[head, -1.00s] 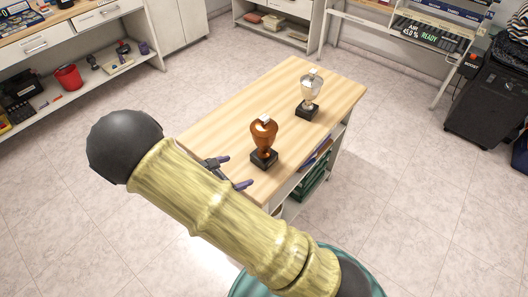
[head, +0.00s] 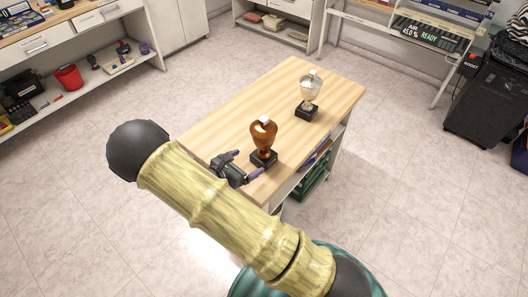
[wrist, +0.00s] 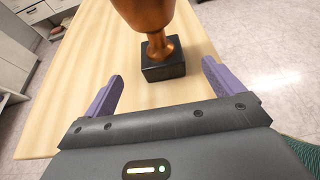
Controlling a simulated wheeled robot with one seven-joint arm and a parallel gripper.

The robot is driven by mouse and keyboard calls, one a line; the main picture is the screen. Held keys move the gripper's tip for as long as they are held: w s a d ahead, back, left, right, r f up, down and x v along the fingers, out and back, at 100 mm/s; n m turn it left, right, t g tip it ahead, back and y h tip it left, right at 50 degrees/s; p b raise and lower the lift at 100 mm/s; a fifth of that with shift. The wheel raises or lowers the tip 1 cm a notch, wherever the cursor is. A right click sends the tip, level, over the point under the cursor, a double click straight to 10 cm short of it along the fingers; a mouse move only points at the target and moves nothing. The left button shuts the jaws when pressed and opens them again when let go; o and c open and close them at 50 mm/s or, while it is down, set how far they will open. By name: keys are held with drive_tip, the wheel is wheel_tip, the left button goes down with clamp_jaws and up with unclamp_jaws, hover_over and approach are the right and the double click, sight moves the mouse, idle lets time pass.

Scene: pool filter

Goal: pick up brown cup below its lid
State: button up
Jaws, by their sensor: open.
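The brown cup (head: 263,135) is a glossy copper-brown trophy on a black square base, upright near the close end of the wooden table (head: 222,124). A pale lid (head: 265,119) sits on its top. In the wrist view the cup's lower bowl and stem (wrist: 160,45) show, with its black base (wrist: 163,66); the lid is out of that view. My gripper (head: 246,163) is open beside the cup, with purple fingers. In the wrist view the fingers (wrist: 160,90) are spread wide, and the base lies beyond and between them. Nothing is between the fingertips.
A silver cup (head: 310,90) on a black base stands farther back on the same table. Shelves with dark green items (head: 312,181) lie under the table's right side. The table's left part is clear, and open floor surrounds it.

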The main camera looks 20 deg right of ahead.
sight(261, 155)
drive_tip(key=shift+x, duration=2.2)
drive_tip(key=shift+p, duration=0.3)
drive_tip(key=p+x, duration=0.1)
drive_tip(key=x, duration=0.4)
drive_tip(key=shift+d+f, duration=0.1)
drive_tip(key=c, duration=1.1)
wheel_tip(261, 155, up, 10)
drive_tip(key=shift+r+b, duration=0.1)
drive_tip(key=shift+b, duration=0.25)
